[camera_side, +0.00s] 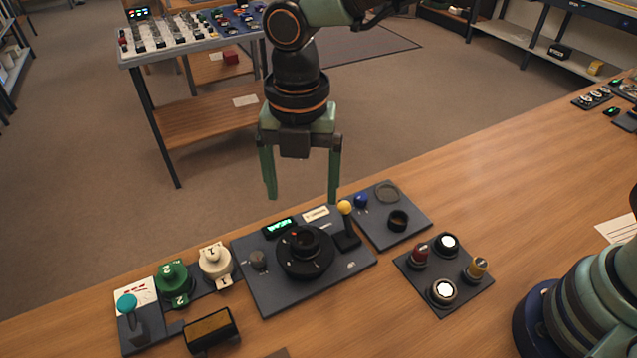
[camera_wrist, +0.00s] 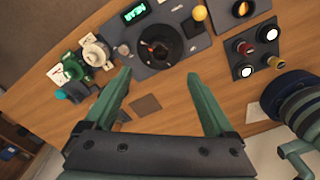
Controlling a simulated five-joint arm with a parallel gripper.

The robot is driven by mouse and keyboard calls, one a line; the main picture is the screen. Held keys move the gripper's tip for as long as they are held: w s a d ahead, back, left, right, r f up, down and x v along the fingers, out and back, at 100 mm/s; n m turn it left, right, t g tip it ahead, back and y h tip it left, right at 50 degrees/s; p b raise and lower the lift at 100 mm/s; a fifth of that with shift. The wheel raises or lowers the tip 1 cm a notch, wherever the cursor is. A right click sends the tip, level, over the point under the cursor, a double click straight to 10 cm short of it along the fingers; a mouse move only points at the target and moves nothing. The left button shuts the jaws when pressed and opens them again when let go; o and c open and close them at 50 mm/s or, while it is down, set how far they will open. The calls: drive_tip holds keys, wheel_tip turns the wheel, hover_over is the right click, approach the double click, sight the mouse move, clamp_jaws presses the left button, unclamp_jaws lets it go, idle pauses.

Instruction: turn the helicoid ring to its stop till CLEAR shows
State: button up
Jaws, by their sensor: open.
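The helicoid ring (camera_side: 303,266) is a wide black ring with a narrower raised black collar and a small red mark. It sits on a dark grey panel (camera_side: 270,302) on the bench; the ring also shows in the wrist view (camera_wrist: 171,50). A small display (camera_side: 279,227) on the panel glows with green letters, too small to read surely there; in the wrist view the display (camera_wrist: 134,13) is tilted and hard to read. My gripper (camera_side: 302,197) is open and empty, fingers pointing down, above the panel and apart from the ring. Its spread fingers show in the wrist view (camera_wrist: 159,75).
A yellow-knobbed lever (camera_side: 345,208) stands at the panel's right. Green (camera_side: 174,283) and white (camera_side: 215,264) numbered knobs are at left. A pad with red and yellow knobs (camera_side: 446,282) lies at right. A dark box (camera_side: 210,330) sits in front.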

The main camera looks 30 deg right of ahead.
sight(305, 238)
wheel_tip(305, 238, down, 10)
drive_tip(key=shift+d+f, duration=0.1)
drive_tip(key=shift+f, duration=0.15)
drive_tip(key=shift+c, duration=0.3)
drive_tip(key=c, duration=1.3)
